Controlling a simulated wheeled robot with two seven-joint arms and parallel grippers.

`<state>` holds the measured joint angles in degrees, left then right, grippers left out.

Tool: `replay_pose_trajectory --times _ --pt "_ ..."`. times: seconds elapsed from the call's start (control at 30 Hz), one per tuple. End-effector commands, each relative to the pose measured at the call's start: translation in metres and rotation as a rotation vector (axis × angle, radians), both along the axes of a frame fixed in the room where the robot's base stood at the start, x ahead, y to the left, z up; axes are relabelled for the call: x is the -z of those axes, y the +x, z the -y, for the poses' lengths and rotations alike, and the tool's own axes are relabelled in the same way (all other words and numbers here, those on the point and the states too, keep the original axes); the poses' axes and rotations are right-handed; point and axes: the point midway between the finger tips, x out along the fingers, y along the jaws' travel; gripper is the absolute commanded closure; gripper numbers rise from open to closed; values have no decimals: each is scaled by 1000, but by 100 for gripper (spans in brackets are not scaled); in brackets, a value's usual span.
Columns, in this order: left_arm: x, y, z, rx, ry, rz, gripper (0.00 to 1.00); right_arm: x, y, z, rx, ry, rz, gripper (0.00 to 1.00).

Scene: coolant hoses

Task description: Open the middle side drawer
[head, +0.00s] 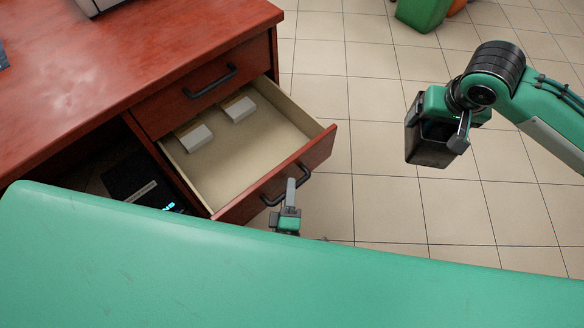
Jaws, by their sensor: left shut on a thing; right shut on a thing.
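The middle side drawer (321,156) of the red wooden desk is pulled well out, and its pale inside shows. Its dark handle (304,171) is on the front panel. My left gripper (290,190) is at this handle, shut on it, with its arm mostly hidden behind my green body. My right gripper (458,128) is off to the right above the floor, away from the desk. It is shut on a dark, box-shaped thing (428,150).
Two small white boxes (195,137) (239,108) lie in the drawer. The drawer above, with a dark handle (210,82), is shut. A black box (138,182) sits in the desk's open space. A green bin (424,12) stands far back. The tiled floor (375,205) right of the drawer is clear.

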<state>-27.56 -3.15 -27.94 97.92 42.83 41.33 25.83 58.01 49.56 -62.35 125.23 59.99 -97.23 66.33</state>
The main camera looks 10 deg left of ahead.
Motion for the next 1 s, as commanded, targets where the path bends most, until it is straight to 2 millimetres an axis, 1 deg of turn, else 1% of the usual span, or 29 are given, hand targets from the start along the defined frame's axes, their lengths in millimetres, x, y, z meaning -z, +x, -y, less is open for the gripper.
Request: replay_pose_trajectory --times 0.03,0.1,0.2,0.33,0.57,0.9,0.93,1.0 --pt "1 -8 9 0 -3 -6 100 -2 0 0 0 0 1 47" --pt "1 -16 20 1 -1 -4 100 -2 0 0 0 0 1 47" --pt "1 -26 32 -1 -1 -5 100 -2 0 0 0 0 1 47" --pt "1 -34 43 0 0 -3 100 -3 0 0 0 0 1 47" --pt "1 -41 52 -1 1 -2 100 -3 0 0 0 0 1 47" --pt "1 -42 52 -1 1 -2 100 -3 0 0 0 0 1 47" --pt "1 -42 52 -2 2 -2 84 -3 0 0 0 0 1 47" --pt "1 -42 52 -1 1 -2 70 -3 0 0 0 0 1 47"
